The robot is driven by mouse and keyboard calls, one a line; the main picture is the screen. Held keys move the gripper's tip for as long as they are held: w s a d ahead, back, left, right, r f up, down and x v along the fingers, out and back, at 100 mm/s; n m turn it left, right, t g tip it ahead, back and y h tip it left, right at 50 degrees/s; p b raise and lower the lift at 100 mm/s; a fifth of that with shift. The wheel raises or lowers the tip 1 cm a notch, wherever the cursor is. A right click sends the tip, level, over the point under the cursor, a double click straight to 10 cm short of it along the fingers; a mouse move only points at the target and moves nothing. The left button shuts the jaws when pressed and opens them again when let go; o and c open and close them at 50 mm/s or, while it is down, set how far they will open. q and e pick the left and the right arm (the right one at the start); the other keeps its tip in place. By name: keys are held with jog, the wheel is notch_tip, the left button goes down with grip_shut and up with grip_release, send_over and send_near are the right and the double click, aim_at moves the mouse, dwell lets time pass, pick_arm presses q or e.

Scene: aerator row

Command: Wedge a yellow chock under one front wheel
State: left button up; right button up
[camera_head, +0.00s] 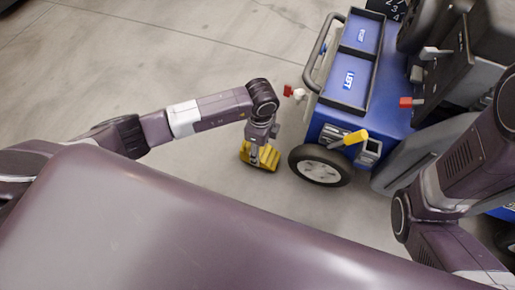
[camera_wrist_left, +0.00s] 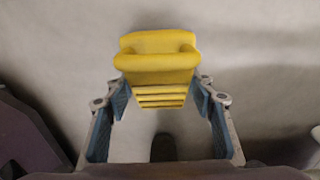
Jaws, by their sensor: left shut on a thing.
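The yellow chock (camera_head: 264,157), with a ridged slope and a raised handle, is left of the near front wheel (camera_head: 320,166) of the blue vehicle, with a gap of bare floor between them. My left gripper (camera_head: 257,150) is shut on the chock from above. In the left wrist view, the yellow chock (camera_wrist_left: 158,58) sits between the two fingertips of the left gripper (camera_wrist_left: 161,88). I cannot tell whether the chock touches the floor. My right arm shows at the right, but its gripper is not in view.
The blue vehicle (camera_head: 325,114) carries a black-edged tray marked LEFT (camera_head: 342,105) and a side rail (camera_head: 318,50). A yellow lever (camera_head: 350,138) juts out above the wheel. A red and white fitting (camera_head: 296,93) sticks out at its corner. The concrete floor (camera_head: 180,60) at left is clear.

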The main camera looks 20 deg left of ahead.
aim_at(269, 155)
pick_arm(q)
jog(key=shift+d+f+b, duration=0.6)
jog(key=shift+f+b, duration=0.25)
jog(key=shift+b, duration=0.1)
jog(key=shift+d+r, duration=0.2)
jog(key=shift+d, duration=0.1)
jog(key=shift+d+p, duration=0.4)
jog(key=shift+d, duration=0.25)
jog(key=shift+s+d+p, duration=0.1)
jog(key=shift+d+p, duration=0.25)
jog(key=shift+d, duration=2.05)
jog(key=o, duration=1.3)
jog(key=shift+d, duration=0.1)
jog(key=o, duration=0.5)
jog(key=shift+d, duration=0.1)
jog(key=shift+s, duration=0.1)
